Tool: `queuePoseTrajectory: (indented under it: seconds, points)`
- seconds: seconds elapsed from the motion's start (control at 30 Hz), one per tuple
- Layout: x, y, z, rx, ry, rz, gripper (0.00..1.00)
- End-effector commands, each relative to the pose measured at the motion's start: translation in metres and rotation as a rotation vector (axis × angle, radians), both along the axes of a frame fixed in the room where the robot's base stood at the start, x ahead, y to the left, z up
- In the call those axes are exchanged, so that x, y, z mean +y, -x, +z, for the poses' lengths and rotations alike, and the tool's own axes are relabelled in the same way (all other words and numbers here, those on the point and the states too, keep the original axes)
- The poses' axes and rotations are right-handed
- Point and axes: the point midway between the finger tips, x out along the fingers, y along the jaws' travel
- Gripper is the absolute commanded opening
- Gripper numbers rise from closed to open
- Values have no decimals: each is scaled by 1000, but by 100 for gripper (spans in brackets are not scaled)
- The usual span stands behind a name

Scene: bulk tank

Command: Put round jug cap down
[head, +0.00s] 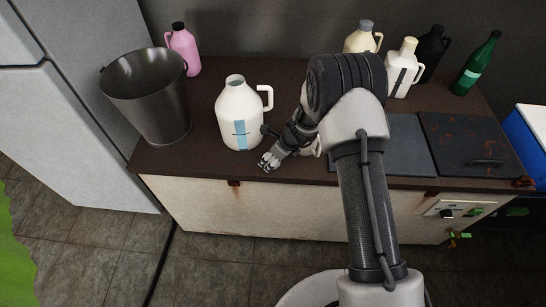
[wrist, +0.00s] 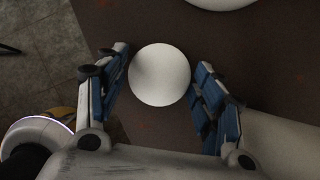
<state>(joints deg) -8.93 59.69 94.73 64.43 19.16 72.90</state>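The round jug cap (wrist: 159,75) is a plain white disc in the wrist view, seen over the brown counter (wrist: 270,60). My gripper (wrist: 163,68) has its two blue-padded fingers on either side of the cap, with a narrow gap showing on each side. It looks open, and the cap appears to rest on the counter. In the head view my gripper (head: 268,162) is low at the counter's front edge, and I cannot make out the cap there. The white jug (head: 239,118) with a blue label stands upright just left of my gripper, its mouth uncapped.
A dark metal bucket (head: 150,97) and a pink jug (head: 183,50) stand to the left. Several bottles, including a green one (head: 476,64), line the back right. A white object (head: 311,148) is partly hidden behind my arm. Dark lids (head: 470,142) cover the right.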

Motion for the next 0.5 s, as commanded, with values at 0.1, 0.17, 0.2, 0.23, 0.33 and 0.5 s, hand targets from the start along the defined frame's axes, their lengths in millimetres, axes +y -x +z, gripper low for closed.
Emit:
queuePoseTrajectory:
  seconds: [0.1, 0.17, 0.2, 0.23, 0.33, 0.5]
  points:
    - [0, 0, 0, 0, 0, 0, 73]
    - [0, 0, 0, 0, 0, 0, 75]
    - [0, 0, 0, 0, 0, 0, 75]
    - [0, 0, 0, 0, 0, 0, 75]
    - [0, 0, 0, 0, 0, 0, 75]
    - [0, 0, 3, 0, 0, 0, 75]
